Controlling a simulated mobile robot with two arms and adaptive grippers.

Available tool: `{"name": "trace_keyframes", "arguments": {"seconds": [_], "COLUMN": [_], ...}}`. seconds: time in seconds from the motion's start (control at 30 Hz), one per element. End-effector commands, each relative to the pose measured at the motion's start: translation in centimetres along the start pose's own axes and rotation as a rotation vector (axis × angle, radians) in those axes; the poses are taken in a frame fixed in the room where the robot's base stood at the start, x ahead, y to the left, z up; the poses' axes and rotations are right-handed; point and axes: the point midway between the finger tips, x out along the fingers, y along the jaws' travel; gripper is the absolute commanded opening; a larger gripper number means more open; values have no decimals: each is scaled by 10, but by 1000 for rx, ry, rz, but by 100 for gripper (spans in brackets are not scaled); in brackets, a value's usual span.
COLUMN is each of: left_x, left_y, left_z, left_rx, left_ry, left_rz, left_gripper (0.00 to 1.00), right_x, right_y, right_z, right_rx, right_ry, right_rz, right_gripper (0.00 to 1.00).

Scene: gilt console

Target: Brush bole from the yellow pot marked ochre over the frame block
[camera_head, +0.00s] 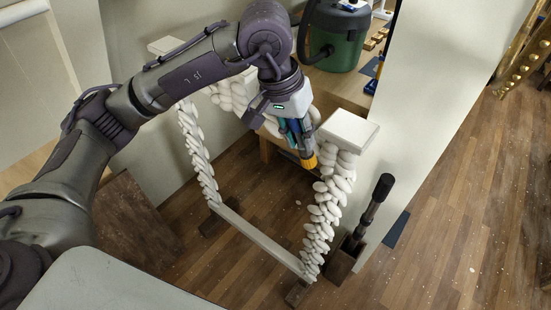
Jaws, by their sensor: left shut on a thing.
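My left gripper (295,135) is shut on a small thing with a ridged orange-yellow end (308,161). The fingers hide most of it, so I cannot tell if it is a brush or something else. The gripper is above and beside the top of the white carved console (323,205), close to its right-hand white corner block (349,130). I cannot tell whether the held thing touches the console. I cannot make out a pot marked ochre or a separate frame block. My right gripper is not in view.
A green and black canister (337,42) stands on a wooden bench at the top. A black-handled tool (372,212) stands upright in a small brown box (344,262) by the wall end. Gold carved pieces (527,55) lean at the upper right. The wooden floor (455,220) at right is mostly clear.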

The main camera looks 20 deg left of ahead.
Motion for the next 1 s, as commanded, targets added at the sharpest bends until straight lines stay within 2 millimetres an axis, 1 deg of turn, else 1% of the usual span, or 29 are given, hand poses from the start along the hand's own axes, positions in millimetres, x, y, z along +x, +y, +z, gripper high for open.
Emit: {"name": "trace_keyframes", "arguments": {"seconds": [0.03, 0.2, 0.3, 0.4, 0.5, 0.57, 0.67, 0.77, 1.0], "left_x": [-19, -65, -90, -112, -127, -132, -133, -127, -106], "left_y": [15, 54, 76, 94, 106, 111, 114, 113, 107], "left_z": [-12, -42, -55, -64, -70, -72, -73, -72, -69], "left_rx": [17, 62, 84, 101, 111, 115, 118, 119, 117], "left_ry": [16, 49, 68, 85, 97, 102, 103, 103, 104], "left_rz": [0, -4, -5, -7, -8, -8, -8, -7, -7], "left_gripper": [0, 0, 0, 0, 0, 0, 0, 0, 0], "right_x": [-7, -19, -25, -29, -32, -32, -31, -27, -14], "right_y": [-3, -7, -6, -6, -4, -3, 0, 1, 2], "right_z": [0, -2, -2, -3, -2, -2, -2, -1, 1], "right_rx": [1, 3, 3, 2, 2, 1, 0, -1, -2], "right_ry": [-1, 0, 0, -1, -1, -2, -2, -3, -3], "right_rz": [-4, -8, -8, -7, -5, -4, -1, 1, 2], "right_gripper": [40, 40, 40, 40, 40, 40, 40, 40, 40]}}
